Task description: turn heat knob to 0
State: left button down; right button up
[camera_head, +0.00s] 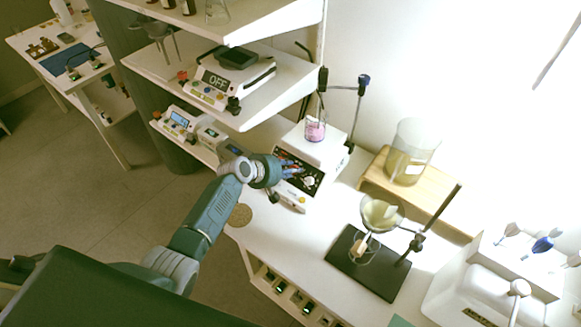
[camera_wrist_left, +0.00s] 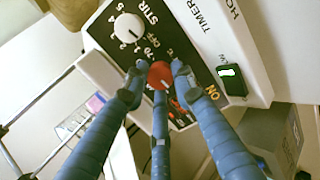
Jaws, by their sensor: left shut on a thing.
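The hotplate stirrer (camera_head: 325,152) stands on the white bench in the head view, its dark control panel facing my left gripper (camera_head: 284,170). In the left wrist view, the panel carries a red knob (camera_wrist_left: 160,75), which looks like the heat knob, and a white knob (camera_wrist_left: 128,28) marked STIR. My left gripper (camera_wrist_left: 156,78) is shut on the red knob, its blue fingers around it. The fingers hide part of the scale, and I cannot read the knob's setting. My right gripper is not in view.
A beaker of pink liquid (camera_head: 315,131) stands on the hotplate. A wooden block (camera_head: 372,180) bears a large beaker (camera_head: 408,158) behind it. A ring stand with a funnel (camera_head: 381,213) is to the right. Shelves with instruments (camera_head: 290,72) rise at the left.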

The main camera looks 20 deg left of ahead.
pick_arm(q)
jog(key=shift+a+r+n, duration=0.1)
jog(key=shift+a+n, duration=0.05)
jog(key=shift+n, duration=0.35)
jog(key=c, duration=1.4)
grip_release()
jog(key=shift+c, duration=0.2)
jog(key=v, duration=1.2)
jog(key=shift+a, duration=0.1)
